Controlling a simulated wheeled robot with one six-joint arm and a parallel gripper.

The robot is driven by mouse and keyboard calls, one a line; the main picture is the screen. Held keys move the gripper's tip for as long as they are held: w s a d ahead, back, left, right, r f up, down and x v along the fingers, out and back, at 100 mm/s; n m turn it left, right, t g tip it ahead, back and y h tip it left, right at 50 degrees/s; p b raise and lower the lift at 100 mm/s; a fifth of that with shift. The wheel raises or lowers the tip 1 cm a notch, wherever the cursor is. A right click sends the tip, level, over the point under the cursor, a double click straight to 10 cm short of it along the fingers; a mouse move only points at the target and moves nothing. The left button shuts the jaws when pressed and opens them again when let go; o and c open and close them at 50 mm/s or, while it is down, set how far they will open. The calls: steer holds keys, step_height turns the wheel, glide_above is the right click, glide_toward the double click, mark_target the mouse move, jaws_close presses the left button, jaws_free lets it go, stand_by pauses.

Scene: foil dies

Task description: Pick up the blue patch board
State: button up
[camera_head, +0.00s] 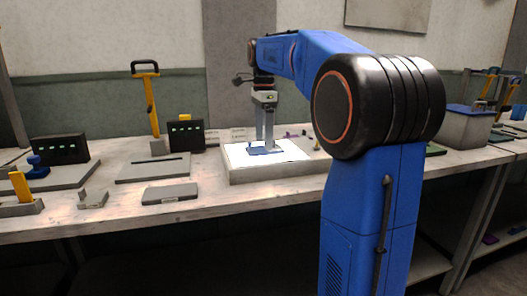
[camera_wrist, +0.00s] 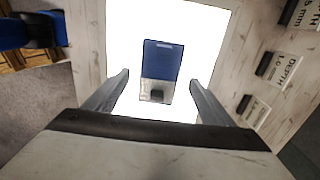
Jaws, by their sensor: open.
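The blue patch board (camera_wrist: 161,62) lies on a bright white lit panel (camera_wrist: 205,40). In the head view the board (camera_head: 262,151) shows small and blue below my gripper (camera_head: 266,148). In the wrist view my gripper (camera_wrist: 158,92) is open, with one finger on each side of the board's lower end and a gap on both sides. The height between fingertips and board is hard to tell.
The lit panel sits in a pale raised box (camera_head: 275,174) on the bench. Depth label cards (camera_wrist: 281,70) stand to its right in the wrist view. Left on the bench are a grey flat block (camera_head: 170,194), a dark box with green lights (camera_head: 186,135) and a yellow-handled tool (camera_head: 150,105).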

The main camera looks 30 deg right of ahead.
steer(key=shift+f, duration=1.15)
steer(key=c, duration=1.2)
steer(key=shift+o, duration=0.2)
